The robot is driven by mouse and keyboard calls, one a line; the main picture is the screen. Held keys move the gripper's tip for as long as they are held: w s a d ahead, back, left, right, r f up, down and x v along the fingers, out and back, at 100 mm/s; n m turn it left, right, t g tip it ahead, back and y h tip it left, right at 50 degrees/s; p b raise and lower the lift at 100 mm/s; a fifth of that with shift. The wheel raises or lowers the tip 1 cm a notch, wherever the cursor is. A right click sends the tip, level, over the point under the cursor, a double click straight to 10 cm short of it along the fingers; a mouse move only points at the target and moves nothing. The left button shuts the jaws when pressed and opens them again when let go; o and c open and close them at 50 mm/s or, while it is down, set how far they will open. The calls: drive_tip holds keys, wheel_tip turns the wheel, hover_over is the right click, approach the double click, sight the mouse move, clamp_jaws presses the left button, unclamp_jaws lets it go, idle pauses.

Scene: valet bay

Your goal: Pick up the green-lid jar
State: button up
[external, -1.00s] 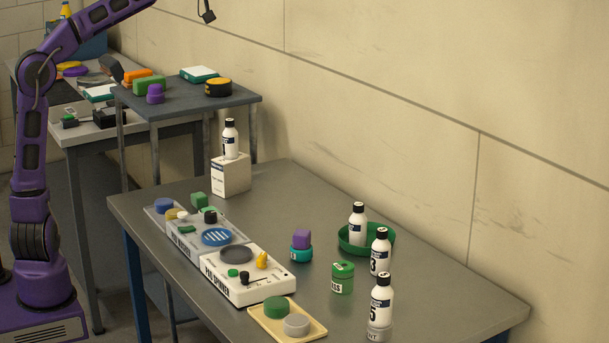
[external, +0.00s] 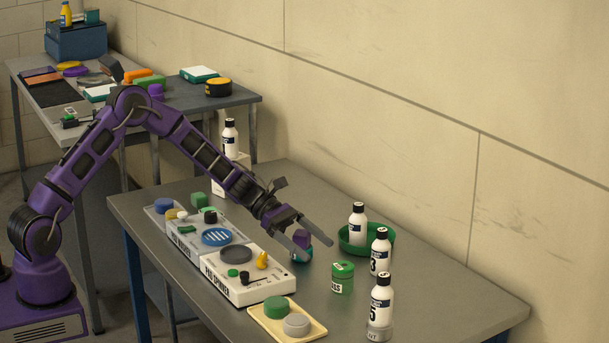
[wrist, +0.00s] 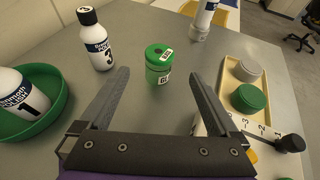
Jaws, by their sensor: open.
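The green-lid jar (external: 342,277) stands upright on the grey table, a short way beyond my gripper. In the wrist view the jar (wrist: 159,65) is near the top middle, with a green lid and a white label. My gripper (external: 321,251) is open and empty, reaching over the table with its fingers pointing toward the jar. In the wrist view my gripper (wrist: 157,92) has its two fingers spread wide, with the jar ahead of and between their tips, apart from both.
Bottle 3 (wrist: 97,42) stands left of the jar in the wrist view; bottle 5 (external: 380,302) stands to its right externally. A green tray (external: 388,242) holds another bottle.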

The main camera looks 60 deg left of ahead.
sight(352, 278)
drive_tip(key=x, duration=0.7)
drive_tip(key=shift+w+d+f, duration=0.1)
drive_tip(key=shift+w+d, duration=0.05)
drive_tip(key=shift+d, duration=0.15)
drive_tip(key=x, duration=0.5)
drive_tip(key=shift+a+f, duration=0.15)
drive_tip(key=shift+f, duration=0.05)
drive_tip(key=c, duration=1.4)
